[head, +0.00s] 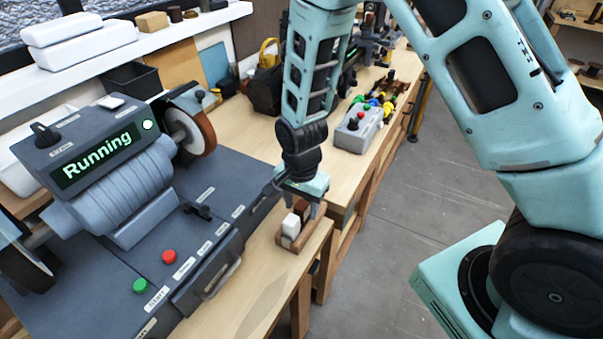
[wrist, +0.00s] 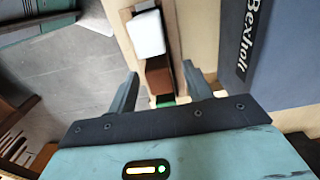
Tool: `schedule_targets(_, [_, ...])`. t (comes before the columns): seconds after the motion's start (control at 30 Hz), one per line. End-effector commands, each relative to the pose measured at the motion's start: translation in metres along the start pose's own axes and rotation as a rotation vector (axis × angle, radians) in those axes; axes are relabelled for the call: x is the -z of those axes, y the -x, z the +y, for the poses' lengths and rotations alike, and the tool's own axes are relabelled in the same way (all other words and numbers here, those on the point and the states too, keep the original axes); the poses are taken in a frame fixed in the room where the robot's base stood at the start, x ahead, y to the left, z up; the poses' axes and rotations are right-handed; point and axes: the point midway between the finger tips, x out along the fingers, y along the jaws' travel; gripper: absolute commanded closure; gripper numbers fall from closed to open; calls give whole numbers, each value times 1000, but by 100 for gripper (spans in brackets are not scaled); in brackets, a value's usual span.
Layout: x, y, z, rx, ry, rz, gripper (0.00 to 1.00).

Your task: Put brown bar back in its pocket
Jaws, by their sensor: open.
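The brown bar (head: 304,209) stands in the small wooden holder (head: 291,248) at the bench corner, behind a white block (head: 291,226). In the wrist view the brown bar (wrist: 159,80) lies between the two fingertips, beside the white block (wrist: 146,34). My gripper (head: 300,204) points down over the holder. Its fingers are open on either side of the bar, and a gap shows on both sides in the wrist view (wrist: 160,74). How deep the bar sits in its pocket is hidden. A little green (wrist: 166,101) shows past the bar.
A grey grinding machine (head: 120,190), its screen reading "Running", stands close to the left of the holder. A grey button box (head: 358,130) and coloured tools (head: 380,96) lie farther back on the bench. The bench edge drops to open floor at right.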

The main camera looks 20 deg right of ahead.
Motion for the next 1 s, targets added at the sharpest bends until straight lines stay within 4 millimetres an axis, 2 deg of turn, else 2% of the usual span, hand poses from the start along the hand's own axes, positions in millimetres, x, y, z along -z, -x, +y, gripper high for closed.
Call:
schedule_targets(0.7, [0, 139, -1, 6, 1, 1, 50])
schedule_targets(0.83, [0, 154, 0, 4, 0, 0, 50])
schedule_targets(1.0, [0, 161, 0, 0, -1, 0, 50])
